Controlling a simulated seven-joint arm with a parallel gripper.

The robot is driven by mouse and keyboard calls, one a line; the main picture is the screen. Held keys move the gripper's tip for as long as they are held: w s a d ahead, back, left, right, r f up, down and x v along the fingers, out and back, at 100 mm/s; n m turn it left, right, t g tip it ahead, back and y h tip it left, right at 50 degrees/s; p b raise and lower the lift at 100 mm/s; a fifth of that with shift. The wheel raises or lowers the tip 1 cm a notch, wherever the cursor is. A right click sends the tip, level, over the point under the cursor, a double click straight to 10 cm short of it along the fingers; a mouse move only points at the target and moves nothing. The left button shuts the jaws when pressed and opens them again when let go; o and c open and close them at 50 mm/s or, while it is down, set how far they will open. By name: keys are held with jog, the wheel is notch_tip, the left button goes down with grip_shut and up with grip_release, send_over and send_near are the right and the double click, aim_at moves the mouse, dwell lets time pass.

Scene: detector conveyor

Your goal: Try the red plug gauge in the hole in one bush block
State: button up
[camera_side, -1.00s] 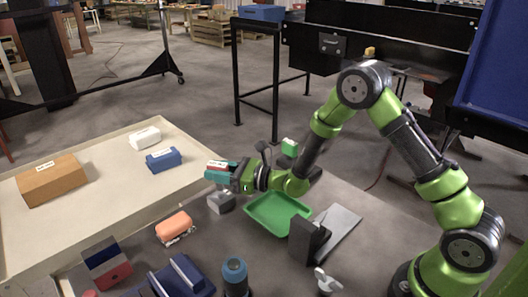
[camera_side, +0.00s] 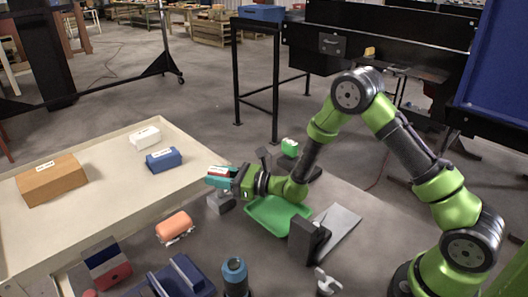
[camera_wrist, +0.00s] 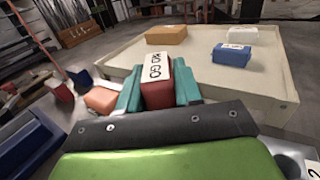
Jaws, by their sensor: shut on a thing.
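My gripper (camera_side: 221,176) is shut on a red block-shaped piece (camera_wrist: 159,94), which I take for the red plug gauge. Its white label reads "NO GO" in the wrist view, and its top shows between my teal fingers (camera_wrist: 160,90). Its lower end is hidden. In the side view my gripper is above the table's left part, level and pointing left. A grey block (camera_side: 220,203), likely a bush block, sits just below it; I cannot tell if they touch. In the wrist view a grey surface with a dark round spot (camera_wrist: 288,166) shows at the lower right.
A large cream tray or belt (camera_side: 108,175) at left carries brown, white and blue labelled boxes.

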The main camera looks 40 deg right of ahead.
aim_at(218, 170)
jog(key=shift+f, duration=0.4)
jog(key=shift+r, duration=0.1)
jog(key=shift+r, duration=0.8)
jog(key=shift+f, duration=0.75)
jog(key=shift+r, duration=0.75)
jog(key=shift+f, duration=0.95)
dwell(0.8)
jog(key=shift+r, duration=2.1)
